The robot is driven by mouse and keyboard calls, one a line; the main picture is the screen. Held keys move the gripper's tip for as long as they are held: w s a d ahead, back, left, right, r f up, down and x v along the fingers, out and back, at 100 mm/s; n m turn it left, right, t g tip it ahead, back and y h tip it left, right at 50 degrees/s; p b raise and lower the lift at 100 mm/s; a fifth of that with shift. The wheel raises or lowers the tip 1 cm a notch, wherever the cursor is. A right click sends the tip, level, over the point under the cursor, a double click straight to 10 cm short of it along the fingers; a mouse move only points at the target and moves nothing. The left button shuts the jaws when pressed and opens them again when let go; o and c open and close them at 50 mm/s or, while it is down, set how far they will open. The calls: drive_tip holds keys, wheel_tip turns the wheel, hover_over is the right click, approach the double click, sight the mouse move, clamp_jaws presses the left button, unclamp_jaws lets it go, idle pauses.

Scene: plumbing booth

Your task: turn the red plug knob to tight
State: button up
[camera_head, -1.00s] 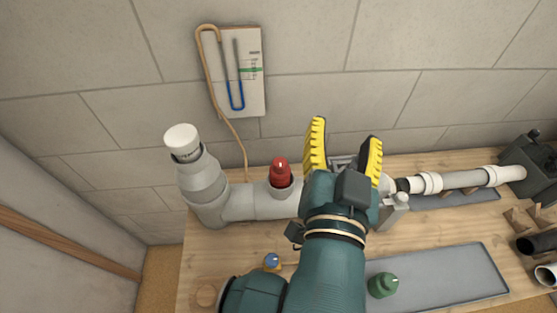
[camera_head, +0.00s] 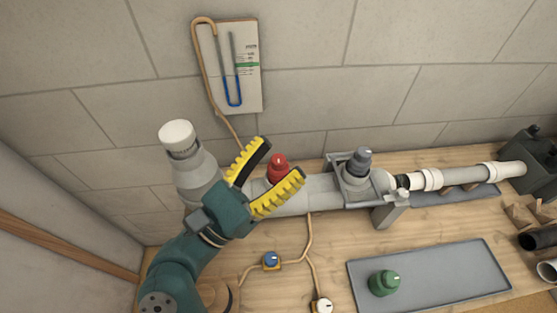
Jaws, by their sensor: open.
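The red plug knob (camera_head: 278,168) stands upright on the grey horizontal pipe, near its left part. Its lower part is hidden behind my gripper. My gripper (camera_head: 281,162) is open, with two yellow ribbed fingers pointing up and to the right. One finger shows to the left of the red knob and the other in front of and below it in the picture. I cannot tell whether either finger touches the knob or whether they are at its height.
A white-capped grey upright pipe (camera_head: 192,170) stands left. A dark grey knob in a bracket (camera_head: 357,163) sits right on the pipe. A green knob (camera_head: 384,283) lies on a grey tray (camera_head: 440,279). A blue knob (camera_head: 271,260) and a white knob (camera_head: 322,306) are on the table. A manometer board (camera_head: 240,65) hangs behind.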

sight(273, 165)
drive_tip(key=s+a+f+n+y, duration=0.15)
drive_tip(key=a+f+y, duration=0.45)
drive_tip(key=a+f, duration=0.6)
drive_tip(key=shift+g, duration=0.4)
drive_tip(key=b+x, duration=0.1)
drive_tip(key=x, duration=0.5)
drive_tip(key=f+b+x, duration=0.1)
drive_tip(key=x, duration=0.5)
drive_tip(key=f+b+x, duration=0.1)
drive_tip(key=x, duration=0.5)
drive_tip(key=shift+s+d+f, duration=0.2)
drive_tip(key=shift+s+d, duration=0.15)
